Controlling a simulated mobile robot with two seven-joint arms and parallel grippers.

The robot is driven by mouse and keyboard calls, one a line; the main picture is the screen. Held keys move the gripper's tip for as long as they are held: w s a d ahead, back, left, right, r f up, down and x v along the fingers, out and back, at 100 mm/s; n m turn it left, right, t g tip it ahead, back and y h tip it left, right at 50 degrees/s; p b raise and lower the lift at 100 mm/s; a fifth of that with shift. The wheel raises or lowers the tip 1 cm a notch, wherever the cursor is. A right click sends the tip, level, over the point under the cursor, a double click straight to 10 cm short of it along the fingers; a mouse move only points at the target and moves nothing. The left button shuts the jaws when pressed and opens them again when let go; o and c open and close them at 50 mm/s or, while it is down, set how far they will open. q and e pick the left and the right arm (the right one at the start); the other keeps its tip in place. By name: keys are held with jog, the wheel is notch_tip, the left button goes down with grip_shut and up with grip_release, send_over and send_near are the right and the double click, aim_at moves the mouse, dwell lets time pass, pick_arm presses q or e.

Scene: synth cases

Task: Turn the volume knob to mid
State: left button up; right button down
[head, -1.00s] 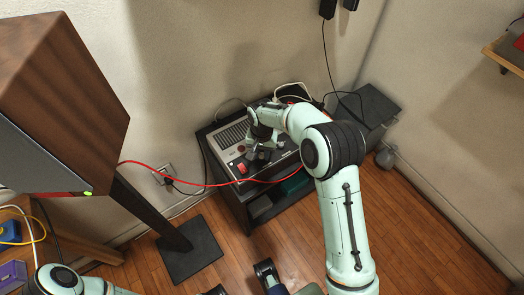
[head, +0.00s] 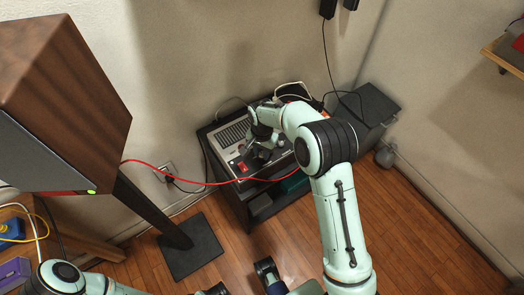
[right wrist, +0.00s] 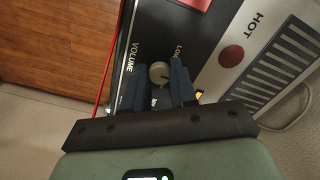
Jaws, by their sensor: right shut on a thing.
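The volume knob (right wrist: 159,73) is a small round pale knob on a dark panel, with the words VOLUME and LOW printed near it in the right wrist view. My right gripper (right wrist: 157,75) has one dark finger on each side of the knob and is shut on it. The knob's pointer is too small to read surely. In the head view my right gripper (head: 262,153) is over the front of the silver and black amplifier (head: 232,134), and hides the knob there.
The amplifier stands on a dark low cabinet (head: 240,204). A red switch (head: 242,167) is near its front. A red cable (head: 200,184) runs across the front. A large wooden speaker (head: 70,100) on a black stand is at left. Wooden floor (head: 430,240) lies clear at right.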

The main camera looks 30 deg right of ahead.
aim_at(262, 154)
jog(key=c, duration=0.9)
grip_release()
notch_tip(262, 154, up, 14)
jog(key=p, duration=0.1)
jog(key=shift+f+p, duration=0.25)
jog(key=shift+p, duration=0.15)
